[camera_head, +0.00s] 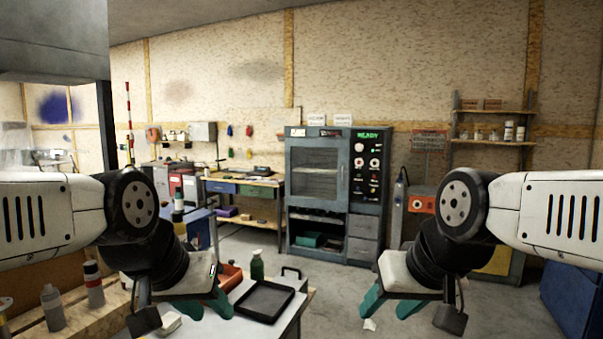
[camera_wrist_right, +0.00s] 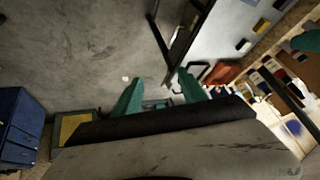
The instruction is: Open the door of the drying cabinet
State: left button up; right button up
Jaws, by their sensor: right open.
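The drying cabinet (camera_head: 336,227) is a tall blue-grey unit against the back wall in the head view. Its glazed door (camera_head: 315,169) on the upper left looks shut, with a shelf visible behind the glass. A lit control panel (camera_head: 366,165) is to the right of the door. My left gripper (camera_head: 206,307) is open and empty over the near bench, far from the cabinet. My right gripper (camera_head: 391,304) is open and empty in front of the floor, also well short of the cabinet. Its teal fingers stand apart in the right wrist view (camera_wrist_right: 160,94).
A near bench with a black tray (camera_head: 264,302), a green bottle (camera_head: 257,266) and a red bin (camera_head: 229,277) stands at lower left. A workbench with drawers is left of the cabinet; a gas cylinder (camera_head: 398,210) and shelving are to its right.

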aim_at(340, 205)
jog(key=l+z, duration=0.1)
jog(key=l, duration=0.2)
jog(key=i+l, duration=0.6)
jog(key=l, duration=0.2)
jog(key=i+l, duration=0.9)
jog(key=i, duration=0.25)
jog(key=i+l, duration=0.25)
jog(key=i, duration=0.25)
jog(key=i+l, duration=0.2)
jog(key=i, duration=0.35)
jog(key=i+l, duration=0.25)
jog(key=i, duration=0.25)
jog(key=i+j, duration=0.3)
jog(key=i, duration=0.2)
jog(key=i+j, duration=0.25)
jog(key=i, duration=0.25)
jog(key=i+j, duration=0.3)
jog(key=i, duration=0.2)
jog(key=i+j+z, duration=0.1)
jog(key=i+j, duration=0.15)
jog(key=i, duration=0.25)
jog(key=i+j, duration=0.35)
jog(key=j, duration=0.1)
